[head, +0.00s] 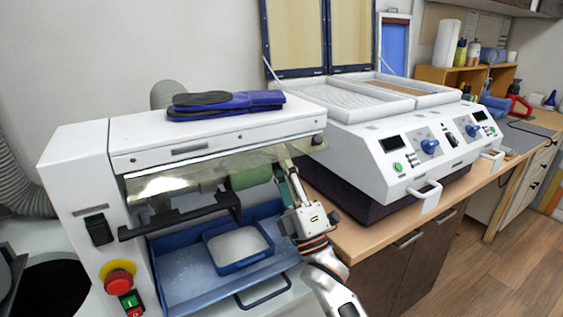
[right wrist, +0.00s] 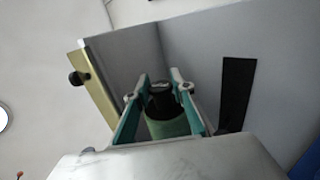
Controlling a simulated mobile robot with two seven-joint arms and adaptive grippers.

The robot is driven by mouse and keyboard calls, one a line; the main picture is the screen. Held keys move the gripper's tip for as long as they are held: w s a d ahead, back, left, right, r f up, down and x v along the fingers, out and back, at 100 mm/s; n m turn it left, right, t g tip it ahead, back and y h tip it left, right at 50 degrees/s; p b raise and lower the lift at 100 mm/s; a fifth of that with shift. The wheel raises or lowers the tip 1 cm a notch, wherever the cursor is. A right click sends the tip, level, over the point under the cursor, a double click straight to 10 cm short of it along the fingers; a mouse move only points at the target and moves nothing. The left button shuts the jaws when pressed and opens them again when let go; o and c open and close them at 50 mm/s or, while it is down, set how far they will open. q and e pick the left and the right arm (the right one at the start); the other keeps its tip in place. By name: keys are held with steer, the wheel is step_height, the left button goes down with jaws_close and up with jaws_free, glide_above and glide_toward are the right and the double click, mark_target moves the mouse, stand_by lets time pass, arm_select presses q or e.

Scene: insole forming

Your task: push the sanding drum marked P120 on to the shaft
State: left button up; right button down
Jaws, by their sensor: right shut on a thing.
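The green sanding drum (head: 250,177) is under the clear guard of the white sanding machine, near the guard's right end. My right gripper (head: 283,178) reaches in from the right and is shut on the drum. In the right wrist view the drum (right wrist: 172,127) sits between the two teal fingers, with a dark round core or shaft end (right wrist: 161,97) showing just beyond it. No P120 mark can be read. How far the drum is on the shaft is hidden. My left gripper is not in view.
The clear guard (head: 170,183) hangs just above the drum. A blue tray (head: 185,285) below holds a smaller blue-rimmed bin (head: 237,267). A white heating press (head: 415,145) stands close on the right.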

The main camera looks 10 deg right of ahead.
steer(key=shift+s+a, duration=0.2)
steer(key=shift+a, duration=0.3)
steer(key=shift+s+a, duration=0.15)
steer(key=shift+a, duration=0.3)
stand_by(1.4)
steer(key=shift+s+a+r, duration=0.1)
steer(key=shift+a+r, duration=0.05)
steer(key=shift+r, duration=0.05)
stand_by(0.7)
steer(key=c, duration=2)
jaws_free()
steer(key=o, duration=0.4)
steer(key=shift+a, duration=0.15)
steer(key=shift+c, duration=0.2)
steer(key=shift+o, duration=0.6)
steer(key=shift+f, duration=0.15)
